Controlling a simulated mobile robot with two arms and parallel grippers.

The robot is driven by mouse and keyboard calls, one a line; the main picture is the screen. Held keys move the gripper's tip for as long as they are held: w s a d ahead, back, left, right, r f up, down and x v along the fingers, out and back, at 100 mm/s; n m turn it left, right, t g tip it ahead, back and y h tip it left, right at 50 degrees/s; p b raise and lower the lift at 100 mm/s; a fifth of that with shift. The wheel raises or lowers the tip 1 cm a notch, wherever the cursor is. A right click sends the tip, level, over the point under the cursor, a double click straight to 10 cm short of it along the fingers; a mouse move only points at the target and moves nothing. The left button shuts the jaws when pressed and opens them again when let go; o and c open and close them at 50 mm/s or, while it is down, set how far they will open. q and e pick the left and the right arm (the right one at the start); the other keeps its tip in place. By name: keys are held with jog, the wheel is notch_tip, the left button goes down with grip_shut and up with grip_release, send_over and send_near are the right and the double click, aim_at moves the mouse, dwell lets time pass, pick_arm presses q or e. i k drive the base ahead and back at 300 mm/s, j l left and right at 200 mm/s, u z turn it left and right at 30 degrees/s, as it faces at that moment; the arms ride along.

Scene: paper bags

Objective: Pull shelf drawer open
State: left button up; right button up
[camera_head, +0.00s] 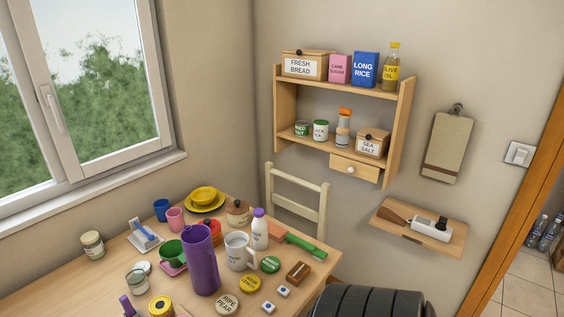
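The wooden wall shelf (279,106) hangs on the wall at upper middle right, with an upper and a lower board. A small drawer (341,173) with a pale round knob (350,169) sits under the right part of its lower board. The drawer's front faces the room; I cannot tell whether it is fully shut or slightly out. Neither of my grippers is in view, and nothing touches the knob.
A box labelled sea salt (371,144) stands above the drawer. A chair back (296,186) is below left, a small wall board (440,243) below right. The crowded table (58,287) fills the lower left. A black ribbed rounded object (368,302) is at the bottom.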

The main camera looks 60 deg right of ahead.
aim_at(364, 171)
jog(key=z, duration=2.6)
